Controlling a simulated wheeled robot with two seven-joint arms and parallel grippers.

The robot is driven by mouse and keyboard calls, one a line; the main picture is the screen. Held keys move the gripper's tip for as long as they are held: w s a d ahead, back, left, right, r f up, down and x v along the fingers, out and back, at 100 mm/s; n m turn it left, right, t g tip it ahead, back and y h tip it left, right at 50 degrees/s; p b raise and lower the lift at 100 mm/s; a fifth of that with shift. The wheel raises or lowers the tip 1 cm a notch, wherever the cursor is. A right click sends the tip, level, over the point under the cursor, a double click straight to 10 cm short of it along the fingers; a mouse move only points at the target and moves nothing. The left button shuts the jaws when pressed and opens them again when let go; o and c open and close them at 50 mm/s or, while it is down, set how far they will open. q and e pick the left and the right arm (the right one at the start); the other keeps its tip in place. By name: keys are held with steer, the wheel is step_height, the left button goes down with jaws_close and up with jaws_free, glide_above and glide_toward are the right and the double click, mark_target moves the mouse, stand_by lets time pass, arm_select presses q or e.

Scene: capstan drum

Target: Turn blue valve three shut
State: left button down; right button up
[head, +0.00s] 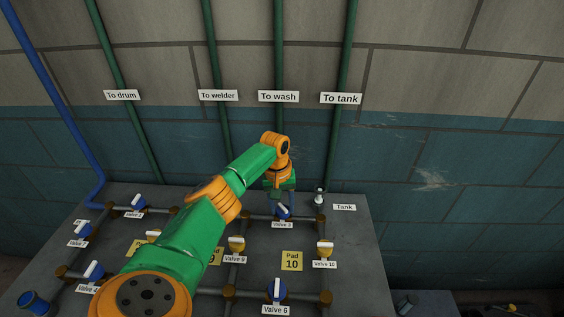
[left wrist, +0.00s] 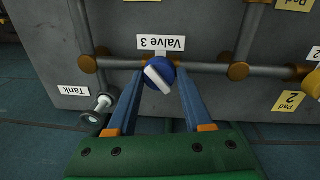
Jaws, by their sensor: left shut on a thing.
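Blue valve three (head: 279,212) sits on the grey pipe at the back of the panel, above its "Valve 3" label (head: 283,225). In the left wrist view the blue valve three (left wrist: 153,84) has a white bar handle (left wrist: 159,79) that lies slanted to the pipe. My left gripper (head: 283,197) reaches down to it from behind. In the left wrist view the fingers of my left gripper (left wrist: 161,76) stand on both sides of the valve, shut on it. The head view partly hides this contact. My right gripper is not in view.
Blue valve six (head: 277,291) and yellow valve ten (head: 325,249) are nearer on the panel. A small metal fitting (head: 319,197) stands right of valve three, by the "Tank" label (head: 344,207). Green pipes (head: 340,130) run up the wall. My left arm covers the middle left.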

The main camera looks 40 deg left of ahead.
mark_target(281, 205)
arm_select(q)
steer(key=m, duration=0.3)
steer(key=m+b, duration=0.1)
steer(key=m, duration=0.3)
steer(key=shift+w+m+b, duration=0.1)
steer(key=shift+m+b, duration=0.2)
steer(key=shift+m+g, duration=0.3)
steer(key=shift+c, duration=1.5)
jaws_free()
steer(key=r, duration=0.4)
steer(key=r+b, duration=0.1)
steer(key=r, duration=0.2)
steer(key=shift+a+r, duration=0.1)
steer(key=shift+a, duration=0.15)
